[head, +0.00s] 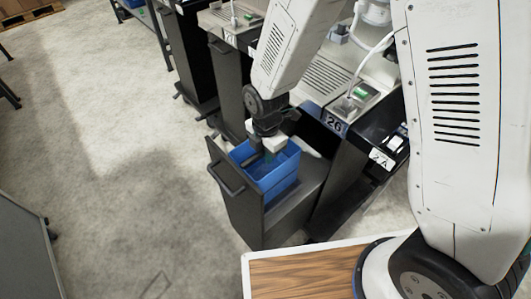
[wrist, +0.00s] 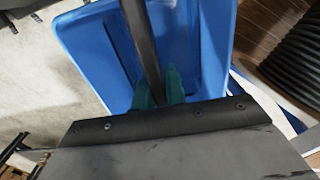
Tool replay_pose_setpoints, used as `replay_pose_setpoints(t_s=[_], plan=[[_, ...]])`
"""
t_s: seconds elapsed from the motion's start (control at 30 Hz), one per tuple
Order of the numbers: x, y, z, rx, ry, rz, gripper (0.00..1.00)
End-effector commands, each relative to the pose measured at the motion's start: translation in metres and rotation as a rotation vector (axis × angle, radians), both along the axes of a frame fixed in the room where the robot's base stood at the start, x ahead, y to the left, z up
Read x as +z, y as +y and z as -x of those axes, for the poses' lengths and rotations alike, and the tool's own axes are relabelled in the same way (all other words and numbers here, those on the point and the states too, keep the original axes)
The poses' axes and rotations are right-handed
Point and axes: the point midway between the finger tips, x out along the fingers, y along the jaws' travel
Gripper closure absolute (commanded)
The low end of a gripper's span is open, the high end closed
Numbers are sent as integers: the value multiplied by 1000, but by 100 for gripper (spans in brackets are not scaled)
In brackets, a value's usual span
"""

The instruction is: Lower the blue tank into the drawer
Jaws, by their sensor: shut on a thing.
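The blue tank (head: 279,178) is an open-topped box with a dark bar across its top. It sits at the open dark drawer (head: 243,211), with its upper part above the drawer's rim. I cannot tell whether its base touches the drawer floor. My gripper (head: 262,152) is over the tank and shut on its dark bar. In the wrist view the green fingertips of my gripper (wrist: 158,88) close around the bar, and the inside of the blue tank (wrist: 85,40) shows below, empty as far as I see. The fingers partly hide the bar.
A wood-topped surface (head: 305,272) is at the front. The concrete floor (head: 110,170) on the left is clear.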

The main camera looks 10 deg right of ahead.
Motion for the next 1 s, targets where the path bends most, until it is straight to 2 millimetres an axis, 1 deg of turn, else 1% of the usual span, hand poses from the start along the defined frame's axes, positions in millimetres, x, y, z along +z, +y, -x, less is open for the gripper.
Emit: replay_pose_setpoints(t_s=[0.37, 1.0], plan=[[0, 0, -1, 0, -2, -2, 100], [-17, 0, -1, 0, -2, -2, 100]])
